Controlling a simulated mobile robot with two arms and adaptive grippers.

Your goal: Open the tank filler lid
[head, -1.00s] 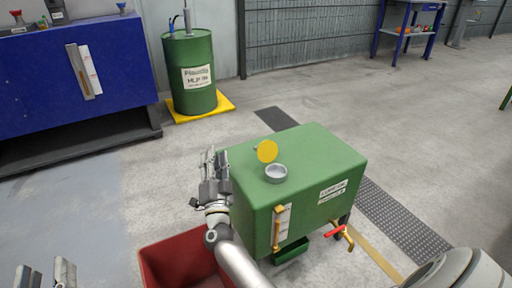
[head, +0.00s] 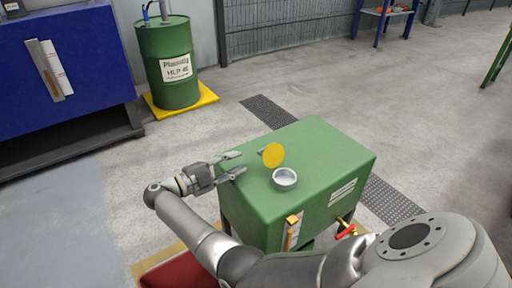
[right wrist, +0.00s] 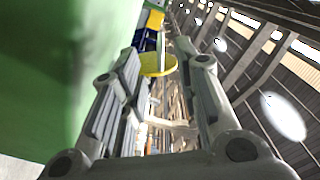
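The green tank (head: 325,150) stands on the floor in the middle of the head view. Its round grey filler neck (head: 285,179) on top is uncovered. The yellow filler lid (head: 273,155) stands upright behind the neck. My right gripper (head: 236,164) is at the tank's left top edge, fingers apart and pointing right toward the lid, with a gap between. In the right wrist view the fingers are open and empty, and the lid (right wrist: 158,65) shows beyond their tips. My left gripper is not in view.
A red bin (head: 185,272) is at the bottom left, partly hidden by my arm. A red-handled valve (head: 346,231) sticks out at the tank's front. A green drum (head: 167,65) on a yellow tray and a blue cabinet (head: 95,60) stand behind.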

